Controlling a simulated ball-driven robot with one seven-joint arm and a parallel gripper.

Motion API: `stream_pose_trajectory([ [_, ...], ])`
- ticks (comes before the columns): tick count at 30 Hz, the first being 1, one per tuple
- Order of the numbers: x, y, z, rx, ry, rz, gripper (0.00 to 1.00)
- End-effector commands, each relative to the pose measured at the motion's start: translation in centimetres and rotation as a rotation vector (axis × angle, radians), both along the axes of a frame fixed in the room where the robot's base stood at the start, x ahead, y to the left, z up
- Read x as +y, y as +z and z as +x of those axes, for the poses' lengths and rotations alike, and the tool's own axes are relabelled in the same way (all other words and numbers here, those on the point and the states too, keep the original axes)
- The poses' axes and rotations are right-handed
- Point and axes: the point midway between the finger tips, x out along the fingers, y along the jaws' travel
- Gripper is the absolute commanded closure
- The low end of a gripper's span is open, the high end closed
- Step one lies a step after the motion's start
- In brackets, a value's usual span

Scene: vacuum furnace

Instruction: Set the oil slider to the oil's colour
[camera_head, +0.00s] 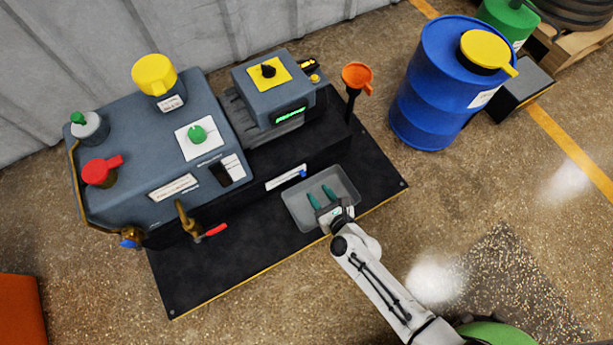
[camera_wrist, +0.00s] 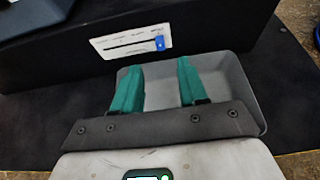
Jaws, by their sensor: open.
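The oil slider is a white plate with a dark slot (camera_wrist: 122,45) on the black front face of the machine; its blue knob (camera_wrist: 160,43) sits at the right end of the slot. In the head view the plate (camera_head: 284,178) and blue knob (camera_head: 303,174) are small. A dark window (camera_head: 220,172), possibly the oil sight glass, is on the grey pump housing beside a white label; I cannot make out an oil colour in it. My gripper (camera_head: 321,195) is open and empty, its teal fingers (camera_wrist: 158,70) apart, pointing toward the plate from over the grey tray.
The grey tray (camera_wrist: 238,85) lies on the black mat (camera_head: 240,245) below the slider. An orange funnel (camera_head: 356,77) stands at the right end of the machine. A brass tap with a red lever (camera_head: 212,231) juts out at front left. A blue drum (camera_head: 437,95) stands right.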

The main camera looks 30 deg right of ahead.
Motion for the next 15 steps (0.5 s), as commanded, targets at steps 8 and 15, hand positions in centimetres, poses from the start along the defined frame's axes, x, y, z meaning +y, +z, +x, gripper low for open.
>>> stream_pose_trajectory([
  [8, -0.1, -2.1, 4.9, -0.001, 0.002, -0.004, 0.57],
  [15, -0.1, -3.2, 7.6, 0.001, 0.002, -0.003, 0.57],
])
